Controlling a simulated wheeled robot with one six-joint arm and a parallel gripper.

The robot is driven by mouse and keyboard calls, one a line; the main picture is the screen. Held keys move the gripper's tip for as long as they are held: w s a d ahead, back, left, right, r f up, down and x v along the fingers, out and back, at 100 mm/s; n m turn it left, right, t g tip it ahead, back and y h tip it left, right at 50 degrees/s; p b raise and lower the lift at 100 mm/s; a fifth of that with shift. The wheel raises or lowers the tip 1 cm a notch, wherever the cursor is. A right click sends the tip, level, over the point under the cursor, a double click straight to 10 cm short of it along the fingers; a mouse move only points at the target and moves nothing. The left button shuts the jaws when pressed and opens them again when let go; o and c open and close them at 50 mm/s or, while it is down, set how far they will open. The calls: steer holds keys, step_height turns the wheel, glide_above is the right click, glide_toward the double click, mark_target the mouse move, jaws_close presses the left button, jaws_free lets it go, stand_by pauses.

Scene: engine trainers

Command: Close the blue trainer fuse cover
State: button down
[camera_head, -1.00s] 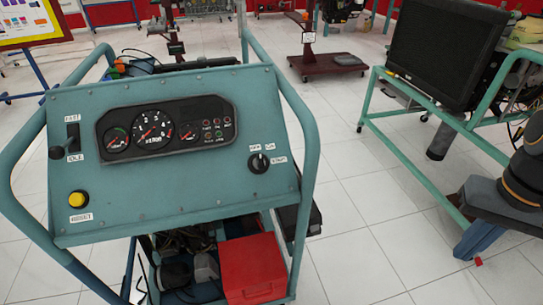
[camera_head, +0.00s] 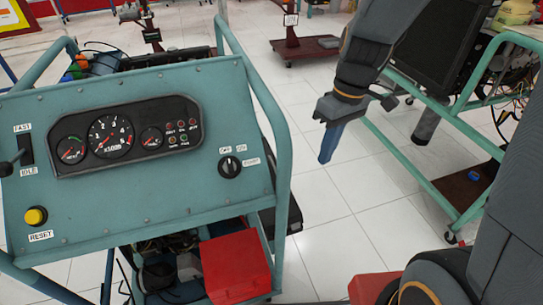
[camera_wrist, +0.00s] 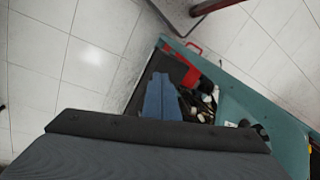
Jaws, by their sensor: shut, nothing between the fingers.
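The blue-green trainer (camera_head: 140,210) stands at left with its gauge panel facing me; it also shows in the wrist view (camera_wrist: 236,100). A dark flat piece (camera_head: 289,214) juts from its right side, partly behind the frame. I cannot tell for sure whether this is the fuse cover or how far open it is. My gripper (camera_head: 328,158) is shut and empty, its blue fingers pointing down, to the right of the trainer and apart from it in the head view. In the wrist view the fingers (camera_wrist: 161,88) overlap a dark surface beside the trainer.
A red box (camera_head: 236,266) sits low in the trainer's frame. A second teal stand (camera_head: 420,185) with a black screen is at right, behind my arm. A dark red wheeled base (camera_head: 306,48) stands farther back. White tiled floor is clear between the stands.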

steer(key=w+a+f+n+y+p, duration=0.1)
steer(key=w+a+f+n+y, duration=0.3)
steer(key=w+a+n, duration=0.8)
steer(key=n+p, duration=0.2)
glide_above(274, 166)
steer(key=a, duration=0.3)
step_height(274, 166, down, 8)
steer(key=shift+d+f+g+p, duration=0.3)
steer(key=shift+d+f+p, duration=0.3)
steer(key=shift+d+f, duration=0.5)
steer(key=shift+w+d+f, duration=0.1)
steer(key=shift+d+f, duration=0.2)
steer(key=shift+f, duration=0.25)
steer(key=shift+d+f, duration=0.1)
steer(key=d+f+b, duration=0.1)
steer(key=b, duration=0.1)
steer(key=w+d+f+b, duration=0.1)
steer(key=d, duration=0.1)
steer(key=shift+f+b, duration=0.1)
steer(key=shift+b, duration=0.3)
steer(key=shift+d, duration=0.2)
steer(key=shift+f, duration=0.1)
